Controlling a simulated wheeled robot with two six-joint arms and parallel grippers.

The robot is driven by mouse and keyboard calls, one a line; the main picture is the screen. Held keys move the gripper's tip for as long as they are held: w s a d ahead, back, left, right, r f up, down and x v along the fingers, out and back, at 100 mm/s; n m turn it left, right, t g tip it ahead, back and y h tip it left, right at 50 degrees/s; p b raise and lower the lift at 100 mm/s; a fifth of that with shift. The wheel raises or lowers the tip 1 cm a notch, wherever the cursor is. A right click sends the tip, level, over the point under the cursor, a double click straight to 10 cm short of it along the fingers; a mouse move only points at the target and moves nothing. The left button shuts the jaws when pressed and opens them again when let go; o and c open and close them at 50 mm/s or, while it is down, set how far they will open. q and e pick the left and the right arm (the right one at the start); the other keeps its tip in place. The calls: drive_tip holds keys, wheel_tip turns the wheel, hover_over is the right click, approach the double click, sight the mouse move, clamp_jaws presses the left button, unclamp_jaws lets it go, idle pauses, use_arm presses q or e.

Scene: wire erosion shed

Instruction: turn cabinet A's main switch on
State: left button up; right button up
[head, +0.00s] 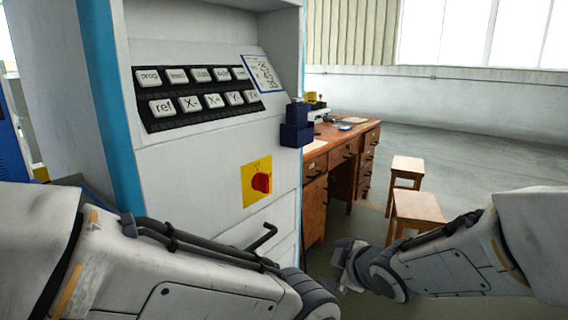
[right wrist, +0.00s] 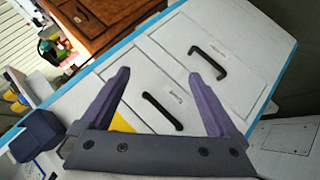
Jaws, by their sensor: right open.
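A red rotary main switch (head: 262,183) on a yellow plate (head: 250,192) sits on the white front panel of the cabinet (head: 190,190) in the head view. I cannot read a cabinet letter or the switch's setting. In the right wrist view part of a yellow plate (right wrist: 122,124) shows behind the gripper; the red knob is hidden there. My right gripper (head: 345,262) is to the right of and below the switch, apart from it. In the right wrist view the right gripper (right wrist: 165,100) is open and empty, its purple fingers spread. My left gripper is not visible.
A keypad (head: 200,95) is above the switch. A black handle (head: 263,238) juts out below it. A dark blue box (head: 297,125) sticks out at the cabinet's right edge. A wooden desk (head: 345,150) and two stools (head: 418,207) stand behind; open floor lies beyond.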

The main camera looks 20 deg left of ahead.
drive_tip(key=w+a+r+n+y+p, duration=0.4)
drive_tip(key=w+a+r+n+y, duration=0.1)
drive_tip(key=w+r+n, duration=0.15)
drive_tip(key=n+g+y+p, duration=0.3)
drive_tip(key=n+y, duration=0.3)
drive_tip(key=n, duration=0.2)
approach(268, 184)
drive_tip(key=x, duration=0.9)
drive_tip(key=shift+w+a, duration=0.1)
drive_tip(key=shift+a, duration=0.1)
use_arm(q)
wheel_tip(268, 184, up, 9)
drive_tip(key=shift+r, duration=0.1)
use_arm(e)
drive_tip(key=c, duration=1.4)
